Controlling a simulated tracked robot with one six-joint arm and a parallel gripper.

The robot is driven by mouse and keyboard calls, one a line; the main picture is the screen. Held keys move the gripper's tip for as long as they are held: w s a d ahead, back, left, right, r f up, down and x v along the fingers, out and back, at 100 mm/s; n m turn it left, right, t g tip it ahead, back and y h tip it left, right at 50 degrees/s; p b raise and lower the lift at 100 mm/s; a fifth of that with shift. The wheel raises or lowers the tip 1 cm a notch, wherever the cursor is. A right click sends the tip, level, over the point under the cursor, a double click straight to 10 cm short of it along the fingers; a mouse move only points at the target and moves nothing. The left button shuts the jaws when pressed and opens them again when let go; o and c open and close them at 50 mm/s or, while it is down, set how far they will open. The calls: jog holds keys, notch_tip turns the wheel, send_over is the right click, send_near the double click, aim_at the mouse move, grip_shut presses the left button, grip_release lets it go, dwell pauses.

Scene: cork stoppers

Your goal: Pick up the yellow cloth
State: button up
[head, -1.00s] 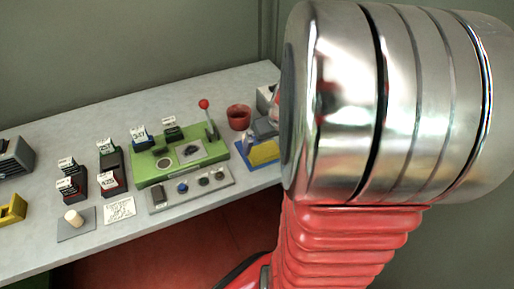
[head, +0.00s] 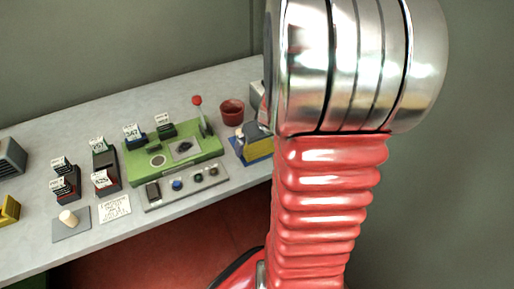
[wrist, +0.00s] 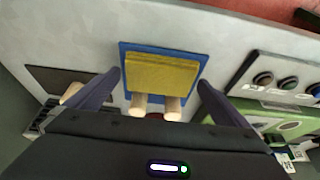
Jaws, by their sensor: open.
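The yellow cloth (wrist: 162,74) lies flat as a folded rectangle on a blue mat (wrist: 207,58) in the wrist view. In the head view the cloth (head: 259,150) is partly covered by my gripper (head: 258,131) and arm. In the wrist view the fingers of my gripper (wrist: 159,78) are spread apart, one at each side of the cloth and mat, with nothing between them that is gripped. Whether the fingertips touch the table cannot be told.
Two cream stoppers (wrist: 172,108) stand at the cloth's far edge. A red bowl (head: 232,111) is behind them.

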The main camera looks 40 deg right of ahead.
aim_at(258, 147)
jog(key=shift+c, duration=0.5)
jog(key=c, duration=0.8)
jog(key=shift+r, duration=0.15)
notch_tip(258, 147, up, 10)
jog(key=shift+f, duration=0.1)
dwell(0.3)
jog(key=o, duration=0.5)
jog(key=c, duration=0.4)
jog(key=shift+a, duration=0.1)
jog(key=shift+c, duration=0.2)
